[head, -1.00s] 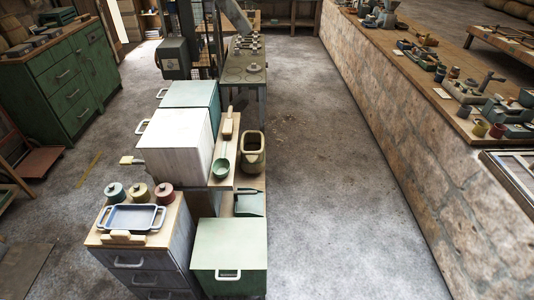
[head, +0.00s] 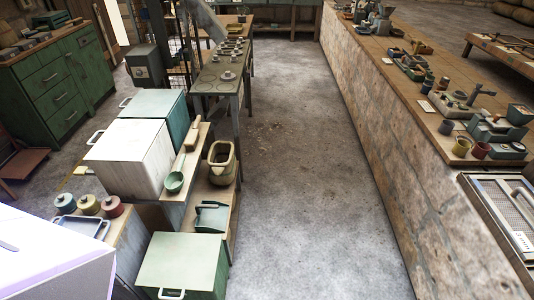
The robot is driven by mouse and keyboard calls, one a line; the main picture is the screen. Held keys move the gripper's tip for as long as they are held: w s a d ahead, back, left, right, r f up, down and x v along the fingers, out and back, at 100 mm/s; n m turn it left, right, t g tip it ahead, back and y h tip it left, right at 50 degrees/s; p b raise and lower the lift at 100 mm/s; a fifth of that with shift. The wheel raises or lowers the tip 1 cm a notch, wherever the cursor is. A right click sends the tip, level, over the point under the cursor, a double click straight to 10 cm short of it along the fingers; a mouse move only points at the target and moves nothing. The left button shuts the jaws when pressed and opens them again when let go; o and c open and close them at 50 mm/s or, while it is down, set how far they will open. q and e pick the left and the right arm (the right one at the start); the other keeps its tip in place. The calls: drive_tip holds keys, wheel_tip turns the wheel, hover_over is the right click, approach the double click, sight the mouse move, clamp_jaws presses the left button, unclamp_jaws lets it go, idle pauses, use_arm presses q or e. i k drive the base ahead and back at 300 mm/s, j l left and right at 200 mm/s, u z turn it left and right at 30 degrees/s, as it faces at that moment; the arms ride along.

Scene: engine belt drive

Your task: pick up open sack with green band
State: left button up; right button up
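Several brown rounded sack-like shapes (head: 492,12) lie far off at the top right edge. They are too small and cut off to tell whether any is open or banded. Neither of my grippers is in view.
Clear grey floor (head: 290,195) runs between the cabinets and boxes on the left and a long stone counter (head: 380,150) on the right. A green box (head: 182,262) and a white box (head: 130,155) stand left. A pale surface (head: 45,255) is very close at lower left.

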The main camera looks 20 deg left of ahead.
sight(222, 166)
drive_tip(key=i+l, duration=0.35)
drive_tip(key=i, duration=0.25)
drive_tip(key=i+l+u, duration=0.1)
drive_tip(key=i+l, duration=0.25)
drive_tip(key=i, duration=0.2)
drive_tip(key=i+u, duration=0.85)
drive_tip(key=i+l+u, duration=0.2)
drive_tip(key=u, duration=0.25)
drive_tip(key=i+l+u, duration=0.15)
drive_tip(key=u, duration=0.2)
drive_tip(key=i+l+u, duration=0.55)
drive_tip(key=u, duration=0.2)
drive_tip(key=i+l+u, duration=0.3)
drive_tip(key=l+u, duration=0.3)
drive_tip(key=l, duration=0.15)
